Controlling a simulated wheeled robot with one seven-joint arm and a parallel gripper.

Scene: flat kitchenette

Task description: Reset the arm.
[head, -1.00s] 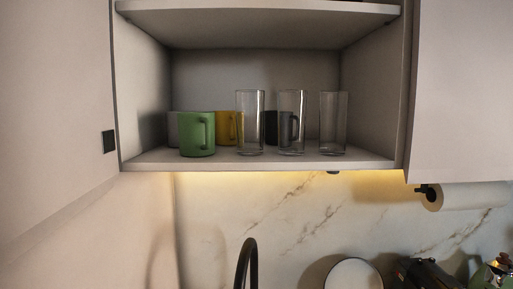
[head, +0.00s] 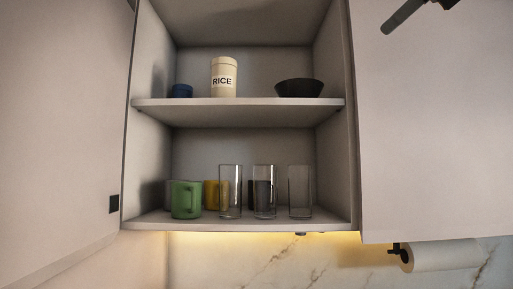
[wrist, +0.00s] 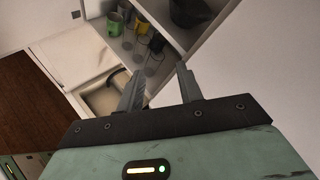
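My gripper (wrist: 160,85) shows in the wrist view with its two grey fingers apart and nothing between them. It is raised in front of the open wall cabinet, whose lower shelf and cups show beyond the fingertips. In the head view only a dark part at the top right edge, in front of the right cabinet door, shows; I cannot tell which part of my arm it is.
The lower shelf (head: 240,225) holds a green mug (head: 186,199), a yellow mug (head: 215,194), other mugs and clear glasses (head: 264,192). A paper towel roll (head: 440,255) hangs at right.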

